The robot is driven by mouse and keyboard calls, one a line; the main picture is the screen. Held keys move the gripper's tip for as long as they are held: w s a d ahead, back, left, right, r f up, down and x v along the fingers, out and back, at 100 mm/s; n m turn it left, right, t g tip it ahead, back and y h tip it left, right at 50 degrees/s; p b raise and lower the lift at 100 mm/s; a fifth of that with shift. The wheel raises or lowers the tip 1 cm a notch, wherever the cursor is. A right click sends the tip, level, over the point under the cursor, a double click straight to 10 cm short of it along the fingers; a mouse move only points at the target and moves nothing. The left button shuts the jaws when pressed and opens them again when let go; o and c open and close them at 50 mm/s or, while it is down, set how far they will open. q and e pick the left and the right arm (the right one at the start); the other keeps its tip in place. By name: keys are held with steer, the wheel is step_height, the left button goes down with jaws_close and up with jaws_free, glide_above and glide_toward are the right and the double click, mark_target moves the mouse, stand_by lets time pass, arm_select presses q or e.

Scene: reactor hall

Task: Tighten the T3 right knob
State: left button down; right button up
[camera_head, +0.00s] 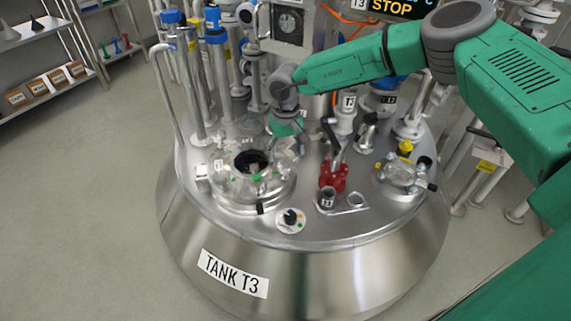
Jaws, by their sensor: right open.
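The steel tank T3 (330,275) fills the middle, with a "TANK T3" label on its front. On its top at left is a round hatch (252,192) with a dark opening or window and several small clear and green fittings around its rim. My right gripper (291,148) is open and points down at the hatch's back right rim. Its fingers are small and hard to separate from the fittings there. Which fitting is the right knob, and whether the gripper touches it, I cannot tell. My left gripper is not in view.
A red valve (333,176) with a black handle stands right of the hatch. A round dial (290,220) sits in front. A second smaller port (402,176) is at right. Upright pipes (197,90) crowd the back. Shelves (45,85) stand at far left; the left floor is clear.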

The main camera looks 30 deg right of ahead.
mark_target(286, 164)
steer(key=n, duration=0.8)
steer(key=shift+p, duration=0.35)
steer(key=shift+n, duration=0.3)
step_height(286, 164, down, 6)
steer(key=b, duration=0.3)
